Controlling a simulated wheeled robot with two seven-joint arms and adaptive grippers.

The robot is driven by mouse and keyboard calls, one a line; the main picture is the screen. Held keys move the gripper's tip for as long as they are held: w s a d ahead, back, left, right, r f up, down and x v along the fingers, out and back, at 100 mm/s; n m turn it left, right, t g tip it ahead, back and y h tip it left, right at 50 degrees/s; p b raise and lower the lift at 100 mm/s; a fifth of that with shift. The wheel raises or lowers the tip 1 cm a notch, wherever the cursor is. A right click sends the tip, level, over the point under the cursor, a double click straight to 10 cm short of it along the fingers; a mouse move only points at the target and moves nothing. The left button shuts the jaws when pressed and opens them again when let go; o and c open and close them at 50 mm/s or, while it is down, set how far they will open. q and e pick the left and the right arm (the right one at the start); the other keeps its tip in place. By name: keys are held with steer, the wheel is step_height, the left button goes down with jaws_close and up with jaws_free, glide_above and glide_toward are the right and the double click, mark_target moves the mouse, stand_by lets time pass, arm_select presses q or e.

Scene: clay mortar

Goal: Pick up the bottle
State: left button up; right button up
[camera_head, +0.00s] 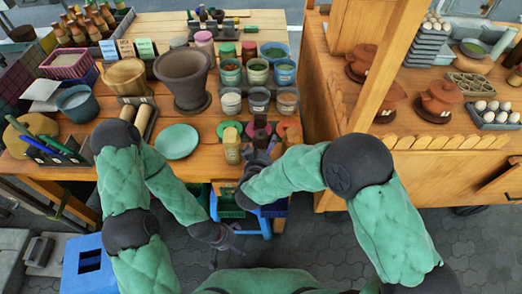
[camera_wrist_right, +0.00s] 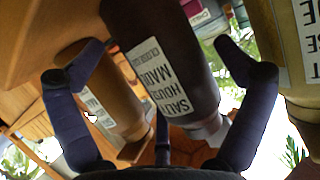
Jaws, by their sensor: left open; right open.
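A dark brown bottle (camera_head: 261,133) with a white label stands at the front edge of the wooden table. In the right wrist view the dark bottle (camera_wrist_right: 160,45) appears between the spread fingers of my right gripper (camera_wrist_right: 160,58), its label facing the camera. Whether the fingers touch it cannot be told. My right gripper (camera_head: 262,154) is open at the bottle's near side in the head view. My left gripper (camera_head: 232,238) is open and empty, low in front of the table, over the floor.
A yellow bottle (camera_head: 233,150) and an orange bottle (camera_head: 292,133) stand close on either side of the dark one. A green plate (camera_head: 177,141) and a mortar (camera_head: 184,78) are to the left.

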steer(key=c, duration=1.2)
steer(key=shift+r, duration=0.15)
